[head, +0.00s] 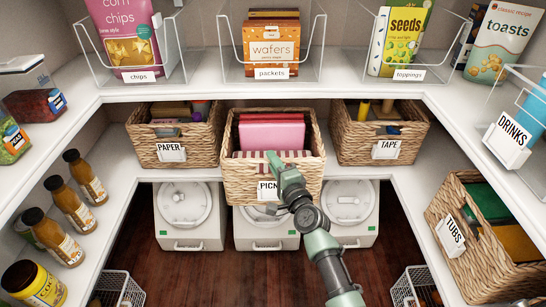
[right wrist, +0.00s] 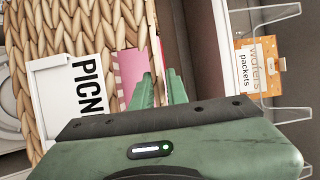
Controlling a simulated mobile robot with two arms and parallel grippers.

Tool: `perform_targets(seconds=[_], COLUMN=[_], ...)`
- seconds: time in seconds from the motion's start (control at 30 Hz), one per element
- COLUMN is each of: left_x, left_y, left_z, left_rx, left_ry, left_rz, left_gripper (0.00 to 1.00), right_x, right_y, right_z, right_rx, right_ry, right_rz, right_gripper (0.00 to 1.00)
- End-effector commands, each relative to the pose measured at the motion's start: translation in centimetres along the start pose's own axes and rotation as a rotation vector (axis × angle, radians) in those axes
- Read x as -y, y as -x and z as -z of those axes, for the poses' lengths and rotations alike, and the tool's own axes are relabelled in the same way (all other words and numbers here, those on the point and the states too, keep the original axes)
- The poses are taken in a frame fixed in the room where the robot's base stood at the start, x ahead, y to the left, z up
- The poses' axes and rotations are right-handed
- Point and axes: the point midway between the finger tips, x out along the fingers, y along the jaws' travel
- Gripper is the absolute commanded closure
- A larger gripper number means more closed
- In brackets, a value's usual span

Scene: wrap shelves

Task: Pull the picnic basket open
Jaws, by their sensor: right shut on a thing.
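The wicker picnic basket (head: 234,184), with a white label reading "PICN…", stands on the middle shelf. Its front sits farther forward than the baskets beside it and overhangs the shelf's front edge. A pink item (head: 272,134) and a red-and-white striped cloth (head: 246,155) lie in it. My right gripper (head: 273,158) is at the basket's front rim, shut on it, and covers part of the label. In the right wrist view my right gripper's fingers (right wrist: 160,85) are beside the label (right wrist: 78,90), at the wicker rim. My left gripper is not in view.
The PAPER basket (head: 189,137) and TAPE basket (head: 352,140) flank it closely. The wafers bin (head: 271,46) stands on the shelf above. White canisters (head: 190,218) stand below. The TUBS basket (head: 473,210) is at the right. Jars (head: 66,205) line the left shelf.

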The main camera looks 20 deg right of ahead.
Motion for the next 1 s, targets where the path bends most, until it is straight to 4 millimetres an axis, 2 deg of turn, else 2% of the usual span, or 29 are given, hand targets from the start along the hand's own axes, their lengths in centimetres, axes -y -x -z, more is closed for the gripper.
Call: perform_targets(seconds=[0.47, 0.5, 0.57, 0.87, 1.0], left_x=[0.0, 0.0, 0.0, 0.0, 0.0], left_y=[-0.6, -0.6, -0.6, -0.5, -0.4], left_z=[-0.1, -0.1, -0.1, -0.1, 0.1], left_rx=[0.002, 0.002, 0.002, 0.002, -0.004], left_ry=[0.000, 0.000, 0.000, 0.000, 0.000], left_rz=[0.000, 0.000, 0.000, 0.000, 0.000], left_gripper=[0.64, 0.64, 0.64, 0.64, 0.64], right_x=[0.0, 0.0, 0.0, 0.0, 0.0], right_y=[0.4, 0.4, 0.4, 0.4, 1.6], right_z=[-0.1, -0.1, -0.1, -0.1, -0.1], right_rx=[-0.001, -0.001, -0.001, -0.001, -0.001], right_ry=[0.001, 0.001, 0.001, 0.001, 0.001], right_rz=[0.001, 0.001, 0.001, 0.001, -0.001], right_gripper=[1.00, 0.77, 0.64, 0.64, 0.64])
